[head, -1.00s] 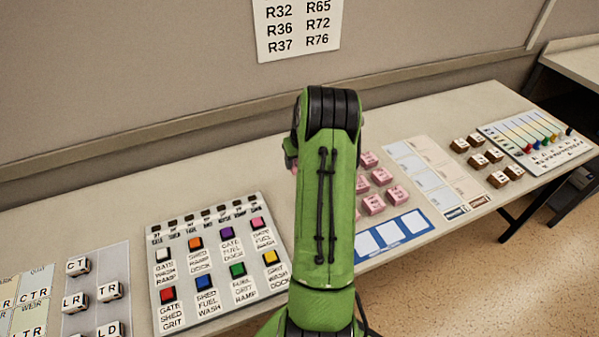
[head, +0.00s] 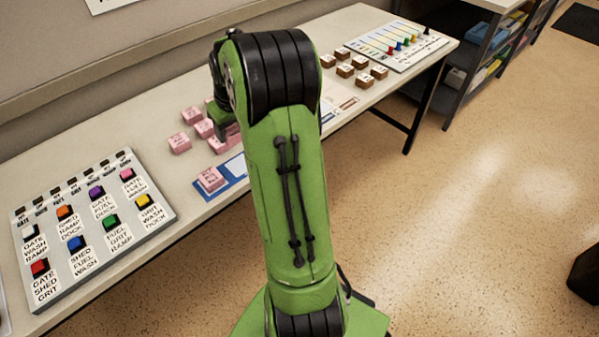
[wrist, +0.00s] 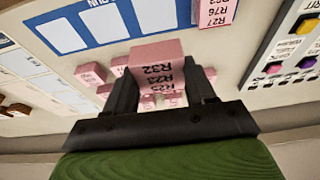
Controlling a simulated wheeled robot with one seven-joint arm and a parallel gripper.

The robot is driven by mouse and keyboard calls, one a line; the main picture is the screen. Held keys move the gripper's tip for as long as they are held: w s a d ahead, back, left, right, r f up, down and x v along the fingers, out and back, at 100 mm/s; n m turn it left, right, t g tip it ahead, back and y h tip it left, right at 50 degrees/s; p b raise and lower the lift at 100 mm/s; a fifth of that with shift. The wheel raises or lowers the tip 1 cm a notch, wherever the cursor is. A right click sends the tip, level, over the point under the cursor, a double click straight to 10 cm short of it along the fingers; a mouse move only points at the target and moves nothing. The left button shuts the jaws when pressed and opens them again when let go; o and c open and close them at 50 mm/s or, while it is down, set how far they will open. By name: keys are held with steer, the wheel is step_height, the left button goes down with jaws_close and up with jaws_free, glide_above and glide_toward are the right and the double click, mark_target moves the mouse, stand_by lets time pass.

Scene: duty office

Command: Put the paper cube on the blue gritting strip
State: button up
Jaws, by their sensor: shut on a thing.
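My gripper (wrist: 158,82) is shut on a pink cube (wrist: 157,55) with printed codes, one reading R32, held between its two fingers. In the head view my arm hides most of the gripper and the held cube. The blue strip (wrist: 100,43) with white squares lies ahead of the held cube in the wrist view, the cube's top edge close below it in the picture. The strip also shows in the head view (head: 229,190), partly behind my arm. Another pink cube (head: 210,178) sits on the strip's left end in the head view; it also shows in the wrist view (wrist: 216,11).
Several loose pink cubes (head: 180,143) stand on the table behind the strip. A panel of coloured buttons (head: 145,228) lies to the left. Brown cubes (head: 345,71) and a slider board (head: 405,42) lie at the far right. Bare table (head: 165,185) shows between button panel and strip.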

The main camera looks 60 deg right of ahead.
mark_target(238, 164)
step_height(238, 164, down, 10)
steer(key=b, duration=0.3)
steer(key=shift+a+f, duration=0.15)
steer(key=shift+s, duration=0.1)
steer(key=shift+f+b, duration=0.1)
steer(key=shift+b, duration=0.25)
steer(key=o, duration=1)
steer(key=shift+o, duration=0.2)
